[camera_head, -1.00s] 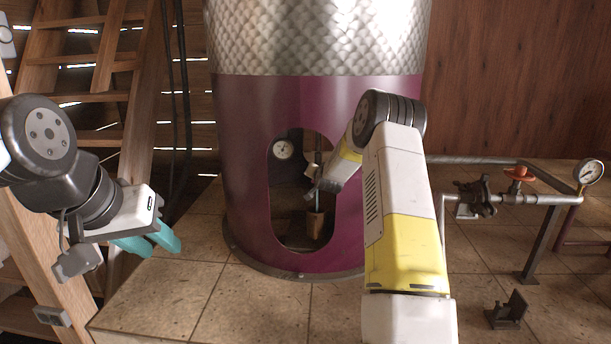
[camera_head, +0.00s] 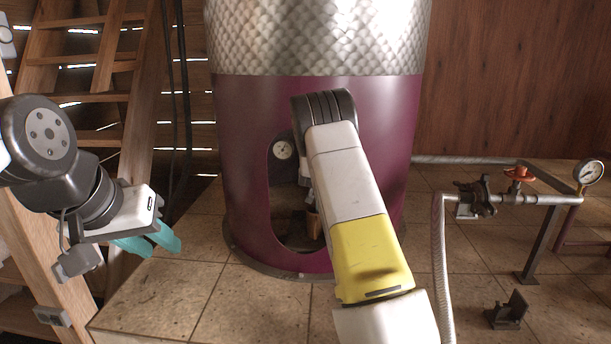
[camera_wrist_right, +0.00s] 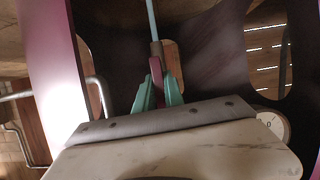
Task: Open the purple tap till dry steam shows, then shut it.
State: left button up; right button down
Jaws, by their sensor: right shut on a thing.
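The purple still (camera_head: 245,190) stands in the middle of the head view, with an oval opening in its front. In the right wrist view my right gripper (camera_wrist_right: 158,92) has its teal fingers shut on the purple tap (camera_wrist_right: 156,69), a narrow lever on a thin upright pipe (camera_wrist_right: 152,20). In the head view my right arm covers the tap, the gripper and the right part of the opening. I see no steam in either view. My left gripper (camera_head: 158,248) hangs empty at the left, away from the still, its teal fingers a little apart.
A dial gauge (camera_head: 283,149) and a brown cup-like piece (camera_head: 314,222) show inside the opening. At the right stand a pipe with a red-handled valve (camera_head: 518,174), a gauge (camera_head: 589,172) and a hose (camera_head: 443,270). Wooden stairs (camera_head: 90,95) are at the left.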

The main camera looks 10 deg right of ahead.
jog(key=shift+f, duration=0.15)
jog(key=c, duration=1.5)
grip_release()
jog(key=shift+o, duration=0.2)
jog(key=v, duration=0.8)
